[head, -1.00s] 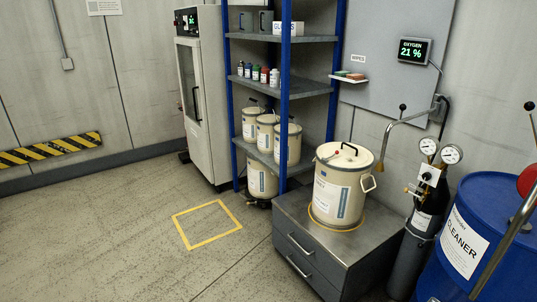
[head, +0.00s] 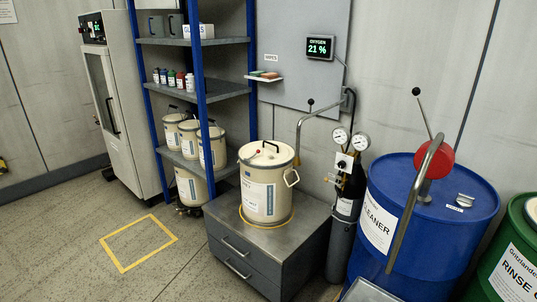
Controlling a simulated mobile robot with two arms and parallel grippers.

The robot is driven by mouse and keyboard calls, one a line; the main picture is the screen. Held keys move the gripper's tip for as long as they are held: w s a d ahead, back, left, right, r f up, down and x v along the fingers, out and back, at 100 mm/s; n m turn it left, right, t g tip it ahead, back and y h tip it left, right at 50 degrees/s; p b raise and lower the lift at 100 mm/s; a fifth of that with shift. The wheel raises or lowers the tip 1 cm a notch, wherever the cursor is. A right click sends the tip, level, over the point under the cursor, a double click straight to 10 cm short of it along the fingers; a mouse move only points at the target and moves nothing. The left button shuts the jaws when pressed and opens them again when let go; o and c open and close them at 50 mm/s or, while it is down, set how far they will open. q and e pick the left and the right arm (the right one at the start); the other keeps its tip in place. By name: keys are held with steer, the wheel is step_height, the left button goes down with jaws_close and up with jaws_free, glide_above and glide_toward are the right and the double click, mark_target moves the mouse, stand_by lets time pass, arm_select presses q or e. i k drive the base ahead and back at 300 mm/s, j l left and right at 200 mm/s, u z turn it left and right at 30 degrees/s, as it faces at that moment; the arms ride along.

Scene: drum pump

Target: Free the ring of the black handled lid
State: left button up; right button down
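A cream pail (head: 265,190) stands upright on the grey drawer cabinet (head: 235,228), inside a yellow circle marked on its top. Its lid (head: 268,156) is on and has a black arched handle (head: 269,144). A ring runs around the lid's edge, with a small lever at the left that looks red-tipped. The ring looks closed, but is too small to tell surely. Neither of my grippers is in view.
Similar pails (head: 190,140) stand on the blue-posted shelf. Right of the cabinet are a gas cylinder (head: 343,225) with gauges, a blue drum (head: 470,215) with a red pump (head: 434,160), and a green drum (head: 515,255). A yellow floor square (head: 140,243) is empty.

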mark_target(274, 154)
steer(key=i+j+z, duration=0.15)
steer(key=z, duration=0.3)
steer(key=i+j+z, duration=0.25)
steer(key=z, duration=0.2)
steer(key=i+j+z, duration=0.1)
steer(key=j, duration=0.3)
steer(key=i+j+z, duration=0.1)
steer(key=i+j, duration=0.15)
steer(key=j, duration=0.15)
steer(key=i+j+z, duration=0.1)
steer(key=j, duration=0.3)
steer(key=i+j+z, duration=0.1)
steer(key=j, duration=0.35)
steer(key=i+j+z, duration=0.1)
steer(key=i+j, duration=0.15)
steer(key=j, duration=0.2)
steer(key=i+j+z, duration=0.1)
steer(key=j, duration=0.35)
steer(key=i+j, duration=0.1)
steer(key=j, duration=0.35)
steer(key=i+j, duration=0.1)
steer(key=j, duration=0.3)
steer(key=i+j, duration=0.15)
steer(key=j, duration=0.3)
steer(key=i+j, duration=0.1)
steer(key=j, duration=0.35)
steer(key=i+j, duration=0.1)
steer(key=j, duration=0.3)
